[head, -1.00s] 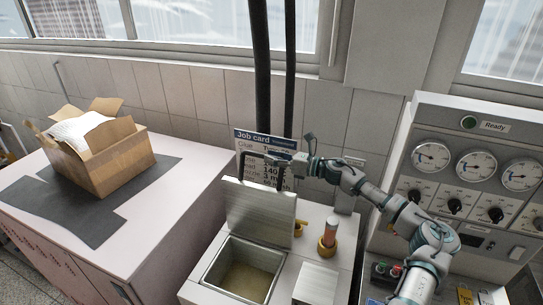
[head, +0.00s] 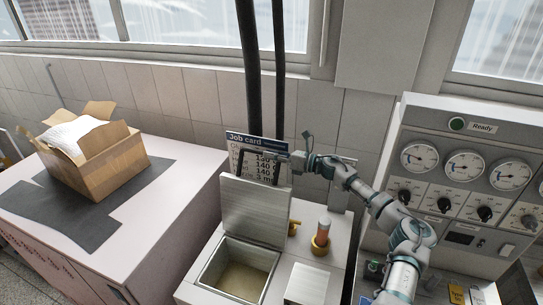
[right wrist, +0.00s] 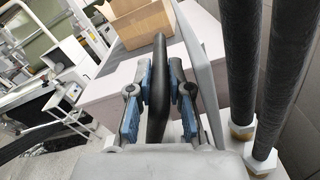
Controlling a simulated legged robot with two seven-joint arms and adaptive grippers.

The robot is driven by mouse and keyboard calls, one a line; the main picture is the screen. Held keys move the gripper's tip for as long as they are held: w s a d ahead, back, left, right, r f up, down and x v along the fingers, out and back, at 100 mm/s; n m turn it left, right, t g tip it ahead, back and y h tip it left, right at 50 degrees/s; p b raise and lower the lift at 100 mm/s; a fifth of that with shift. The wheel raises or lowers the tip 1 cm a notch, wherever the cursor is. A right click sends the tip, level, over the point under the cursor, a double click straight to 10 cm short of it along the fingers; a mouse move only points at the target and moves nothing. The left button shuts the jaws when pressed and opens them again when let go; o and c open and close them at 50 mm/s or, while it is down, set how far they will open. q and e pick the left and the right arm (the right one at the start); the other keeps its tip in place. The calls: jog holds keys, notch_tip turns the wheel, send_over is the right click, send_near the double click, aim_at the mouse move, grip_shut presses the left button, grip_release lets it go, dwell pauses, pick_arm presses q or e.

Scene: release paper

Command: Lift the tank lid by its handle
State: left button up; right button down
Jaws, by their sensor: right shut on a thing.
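The tank (head: 208,278) is an open square metal box with a yellowish content. Its lid (head: 252,212) is a brushed metal plate standing raised at the tank's back edge. The lid's dark handle (head: 275,170) is at its upper part, in front of the job card. My right gripper (head: 281,158) is at the handle. In the right wrist view, its blue-padded fingers (right wrist: 158,92) are shut on the black handle bar (right wrist: 158,75), beside the grey lid plate (right wrist: 203,60). My left gripper is not in view.
A job card (head: 240,138) stands behind the lid, with two dark vertical pipes (head: 250,75) behind it. A gauge panel (head: 465,170) stands further right. An open carton (head: 100,160) is on the left bench.

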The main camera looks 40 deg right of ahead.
jog(key=c, duration=1.5)
grip_release()
jog(key=shift+r, duration=0.3)
jog(key=o, duration=0.4)
jog(key=shift+w+a, duration=0.1)
jog(key=shift+w, duration=0.1)
jog(key=shift+w+a+f, duration=0.1)
jog(key=shift+w+a, duration=0.05)
jog(key=shift+a, duration=0.25)
jog(key=shift+d+f, duration=0.15)
jog(key=shift+d, duration=0.2)
